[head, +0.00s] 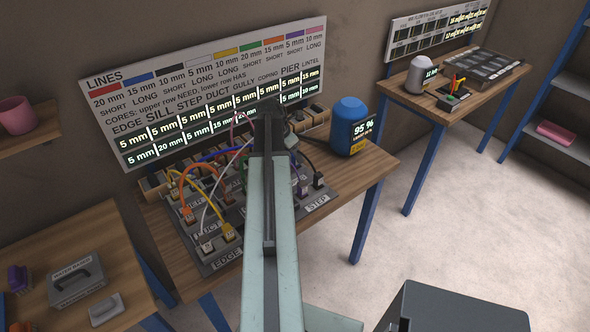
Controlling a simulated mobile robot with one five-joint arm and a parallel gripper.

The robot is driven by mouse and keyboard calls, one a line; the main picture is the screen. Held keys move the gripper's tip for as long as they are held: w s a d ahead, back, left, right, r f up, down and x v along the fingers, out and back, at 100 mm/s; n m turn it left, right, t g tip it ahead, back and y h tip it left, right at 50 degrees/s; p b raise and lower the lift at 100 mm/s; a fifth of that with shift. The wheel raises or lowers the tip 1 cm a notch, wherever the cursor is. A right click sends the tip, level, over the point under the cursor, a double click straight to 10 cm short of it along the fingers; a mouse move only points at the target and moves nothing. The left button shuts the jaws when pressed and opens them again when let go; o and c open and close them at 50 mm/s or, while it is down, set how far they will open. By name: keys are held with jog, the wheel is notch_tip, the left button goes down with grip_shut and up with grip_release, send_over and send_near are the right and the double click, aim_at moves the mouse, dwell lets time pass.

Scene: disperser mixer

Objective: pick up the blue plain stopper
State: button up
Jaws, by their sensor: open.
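I cannot make out a blue plain stopper in the head view; it may be too small or hidden behind my arm. My gripper (268,106) is at the far end of my pale green arm, over the back of the dark cable panel (318,203). It is dark, seen from behind and small, with its jaws open. I see nothing held in it. My arm covers the middle of the panel. A blue cable (207,156) runs across the panel's back left.
Several coloured cables and plugs crowd the panel on the wooden table (371,172). A blue canister (347,122) with a display stands right of my gripper. A lettered board (205,90) is behind.

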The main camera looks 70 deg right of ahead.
jog(key=b+x, duration=0.1)
jog(key=x, duration=0.1)
jog(key=shift+d+f, duration=0.1)
jog(key=shift+f, duration=0.3)
jog(key=shift+r, duration=0.2)
grip_shut()
jog(key=shift+r, duration=0.1)
